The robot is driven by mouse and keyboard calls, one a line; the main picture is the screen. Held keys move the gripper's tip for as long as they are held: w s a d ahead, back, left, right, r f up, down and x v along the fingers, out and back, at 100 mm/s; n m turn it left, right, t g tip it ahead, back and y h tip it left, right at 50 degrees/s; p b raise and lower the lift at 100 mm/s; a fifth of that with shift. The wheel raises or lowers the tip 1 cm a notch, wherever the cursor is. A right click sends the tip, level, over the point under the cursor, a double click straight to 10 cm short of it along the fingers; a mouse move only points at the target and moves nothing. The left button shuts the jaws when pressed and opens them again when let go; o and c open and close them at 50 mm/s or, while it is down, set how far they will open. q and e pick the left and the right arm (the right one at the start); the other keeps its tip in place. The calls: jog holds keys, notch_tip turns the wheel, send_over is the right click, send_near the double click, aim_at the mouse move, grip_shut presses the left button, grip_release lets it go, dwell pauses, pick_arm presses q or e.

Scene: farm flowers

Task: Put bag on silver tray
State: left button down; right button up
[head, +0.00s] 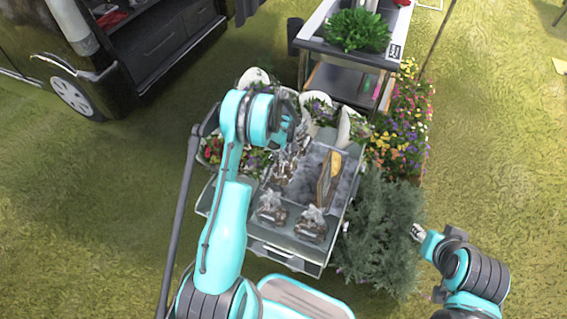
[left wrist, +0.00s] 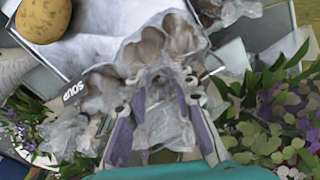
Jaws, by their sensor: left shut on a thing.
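A clear plastic bag with brown and whitish round pieces (left wrist: 155,52) is between the fingers of my left gripper (left wrist: 165,115) in the left wrist view. The left gripper is shut on the bag's gathered top. In the head view the left gripper (head: 286,150) is over the left part of the cart, partly hidden by its own wrist. A silver-grey tray area (head: 306,183) lies in the cart top beside it, to the right. In the wrist view its pale inside (left wrist: 105,30) is just beyond the bag. My right gripper (head: 418,232) is right of the cart, too small to read.
Two similar bags stand at the cart's front (head: 270,208) (head: 312,224). A brown upright item with a yellow piece (head: 328,178) is on the tray area. Flowers (head: 402,130) and a grey-green bush (head: 382,235) edge the right side. A second cart with a green plant (head: 356,30) stands behind.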

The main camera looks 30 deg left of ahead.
aim_at(283, 164)
pick_arm(q)
notch_tip(283, 164, down, 4)
jog(key=shift+f+b, duration=0.1)
jog(key=shift+b, duration=1)
jog(key=c, duration=1.3)
grip_release()
jog(key=shift+o, duration=0.2)
